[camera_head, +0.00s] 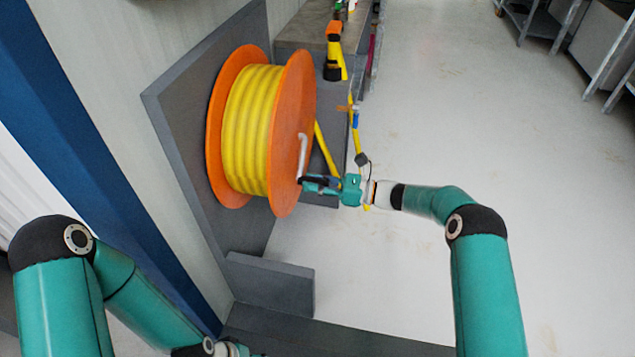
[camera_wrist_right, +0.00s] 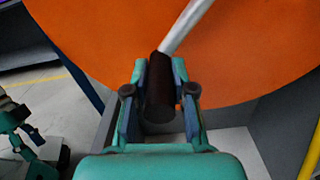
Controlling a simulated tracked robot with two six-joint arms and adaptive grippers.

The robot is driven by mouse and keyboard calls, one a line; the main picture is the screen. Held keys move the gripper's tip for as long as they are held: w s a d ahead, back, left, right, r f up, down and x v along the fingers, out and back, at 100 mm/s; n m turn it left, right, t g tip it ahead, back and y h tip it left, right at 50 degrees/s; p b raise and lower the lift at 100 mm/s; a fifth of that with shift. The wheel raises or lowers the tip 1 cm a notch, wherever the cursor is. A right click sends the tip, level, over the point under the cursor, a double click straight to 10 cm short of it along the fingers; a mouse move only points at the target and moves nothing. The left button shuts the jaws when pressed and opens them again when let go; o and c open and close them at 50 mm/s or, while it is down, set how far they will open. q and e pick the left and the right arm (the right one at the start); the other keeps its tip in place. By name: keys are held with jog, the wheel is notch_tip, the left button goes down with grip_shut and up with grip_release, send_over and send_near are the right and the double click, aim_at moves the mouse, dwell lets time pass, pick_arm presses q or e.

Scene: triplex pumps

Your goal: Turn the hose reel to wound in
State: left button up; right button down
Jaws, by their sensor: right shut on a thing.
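The hose reel (camera_head: 292,120) has two orange discs with yellow hose wound between them, and stands against a grey panel. A pale crank arm (camera_head: 302,150) runs down the face of its near disc. My right gripper (camera_head: 308,182) is at the crank's lower end. In the right wrist view the gripper (camera_wrist_right: 160,95) is shut on the dark crank handle (camera_wrist_right: 160,85), with a finger on each side, and the orange disc (camera_wrist_right: 110,40) fills the background. My left arm is at the lower left of the head view; its gripper is not clearly seen there.
A grey panel (camera_head: 170,105) backs the reel, and a grey block (camera_head: 270,285) stands below it. A yellow and orange nozzle (camera_head: 334,50) is on the bench behind. Yellow hose (camera_head: 325,150) hangs beside the reel. Open floor (camera_head: 450,110) lies to the right.

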aim_at(287, 173)
jog(key=shift+s+a+r+m+p, duration=0.35)
jog(key=shift+r+m+p, duration=0.15)
jog(key=shift+p, duration=0.25)
jog(key=r+m+p, duration=0.1)
jog(key=s+r+m+p, duration=0.1)
jog(key=p, duration=0.1)
jog(key=shift+s+a+r+m+p, duration=0.1)
jog(key=shift+s+a+m+p, duration=0.1)
jog(key=shift+a+m+p, duration=0.15)
jog(key=shift+s+a+r+m+p, duration=0.15)
jog(key=shift+s+r+m+p, duration=0.25)
jog(key=shift+r+m+p, duration=0.5)
jog(key=shift+s+r+p, duration=0.15)
jog(key=shift+r+p, duration=0.25)
jog(key=shift+p, duration=0.1)
jog(key=c, duration=1)
grip_release()
jog(key=shift+a, duration=0.1)
jog(key=shift+o, duration=0.2)
